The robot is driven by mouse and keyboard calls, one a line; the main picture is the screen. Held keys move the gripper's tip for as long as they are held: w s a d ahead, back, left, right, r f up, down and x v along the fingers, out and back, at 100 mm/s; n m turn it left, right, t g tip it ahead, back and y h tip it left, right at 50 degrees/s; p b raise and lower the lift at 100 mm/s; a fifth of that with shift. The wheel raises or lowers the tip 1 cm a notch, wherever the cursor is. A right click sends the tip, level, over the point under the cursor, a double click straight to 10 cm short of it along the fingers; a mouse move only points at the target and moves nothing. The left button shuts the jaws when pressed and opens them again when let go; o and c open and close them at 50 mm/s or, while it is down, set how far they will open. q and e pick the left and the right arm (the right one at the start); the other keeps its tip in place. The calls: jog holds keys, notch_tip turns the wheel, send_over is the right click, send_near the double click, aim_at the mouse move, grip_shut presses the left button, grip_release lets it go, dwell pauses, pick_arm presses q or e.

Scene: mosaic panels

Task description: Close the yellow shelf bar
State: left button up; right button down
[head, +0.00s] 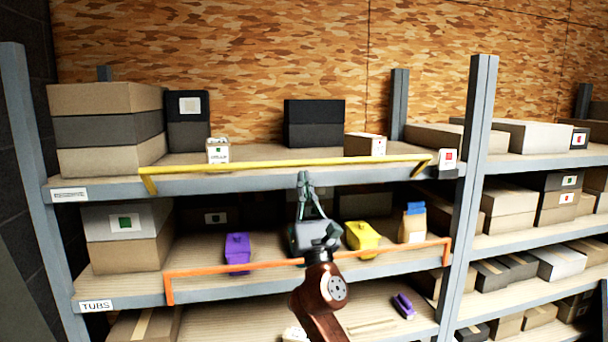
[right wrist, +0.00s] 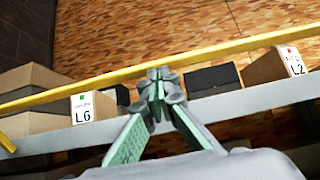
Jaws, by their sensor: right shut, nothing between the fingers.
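The yellow shelf bar (head: 240,165) runs along the front of the upper shelf in the head view, with its ends bent down towards the shelf edge. It crosses the right wrist view (right wrist: 235,47) as a slanting band. My right gripper (head: 304,178) is just below the middle of the bar in the head view, fingers pointing up, shut and empty. In the right wrist view its fingertips (right wrist: 159,76) overlap the lower side of the bar; I cannot tell whether they touch it. My left gripper is not in view.
An orange bar (head: 215,268) fronts the lower shelf, behind my right arm. A purple item (head: 237,252), a yellow item (head: 362,236) and a paper bag (head: 412,226) stand on that shelf. Boxes (head: 108,130) fill the upper shelf's left end. A grey upright (head: 474,150) stands right of the bars.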

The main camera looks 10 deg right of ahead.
jog(key=shift+w+r, duration=0.45)
jog(key=shift+w, duration=0.05)
